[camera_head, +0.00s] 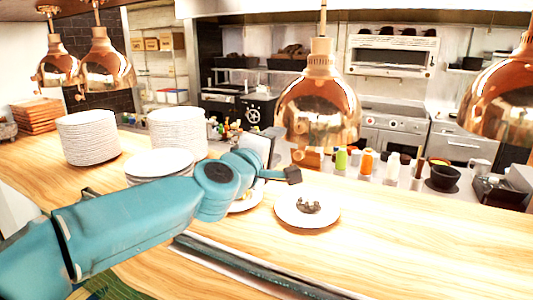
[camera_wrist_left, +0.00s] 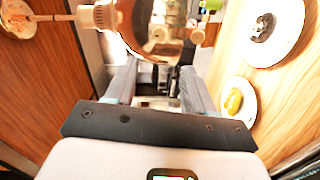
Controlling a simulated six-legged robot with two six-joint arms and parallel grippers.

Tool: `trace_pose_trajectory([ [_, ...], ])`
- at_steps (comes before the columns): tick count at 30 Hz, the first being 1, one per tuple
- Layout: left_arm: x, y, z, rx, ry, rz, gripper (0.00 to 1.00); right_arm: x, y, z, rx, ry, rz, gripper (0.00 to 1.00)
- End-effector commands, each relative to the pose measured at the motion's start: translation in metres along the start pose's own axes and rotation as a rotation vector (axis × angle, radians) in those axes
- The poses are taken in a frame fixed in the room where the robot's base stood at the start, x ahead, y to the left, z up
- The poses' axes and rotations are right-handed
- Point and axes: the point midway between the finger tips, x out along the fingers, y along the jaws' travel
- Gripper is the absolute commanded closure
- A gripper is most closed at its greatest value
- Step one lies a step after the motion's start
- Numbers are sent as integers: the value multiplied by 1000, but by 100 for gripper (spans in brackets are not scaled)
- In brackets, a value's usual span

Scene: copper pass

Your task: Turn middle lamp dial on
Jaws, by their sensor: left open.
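The middle copper lamp (camera_head: 318,105) hangs over the counter in the head view. A small copper piece (camera_head: 308,157), seemingly its dial, shows just below the shade. My left gripper (camera_head: 285,174) is low and just left of this piece, at the end of the teal arm; a gap to it cannot be judged. In the left wrist view my left gripper (camera_wrist_left: 158,75) is open, with nothing between its fingers. The lamp (camera_wrist_left: 150,28) lies sideways beyond the fingertips there, with the small knob (camera_wrist_left: 197,36) at its right. My right gripper is not in view.
Other copper lamps hang at left (camera_head: 108,68) and right (camera_head: 505,100). A plate with dark food (camera_head: 290,217) stands below the middle lamp. Plate stacks (camera_head: 88,138) stand at left. Bottles (camera_head: 366,161) line the counter's far side. The wooden counter (camera_head: 430,240) is clear at front right.

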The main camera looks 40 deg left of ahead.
Motion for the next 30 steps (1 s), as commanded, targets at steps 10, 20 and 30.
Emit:
trace_pose_trajectory([
  [10, -37, 0, 0, 0, -1, 0, 46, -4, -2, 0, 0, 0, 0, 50],
  [20, -37, 0, 0, 0, 0, 0, 46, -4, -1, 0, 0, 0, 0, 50],
  [30, -37, 0, 0, 0, 0, 0, 46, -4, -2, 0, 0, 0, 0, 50],
])
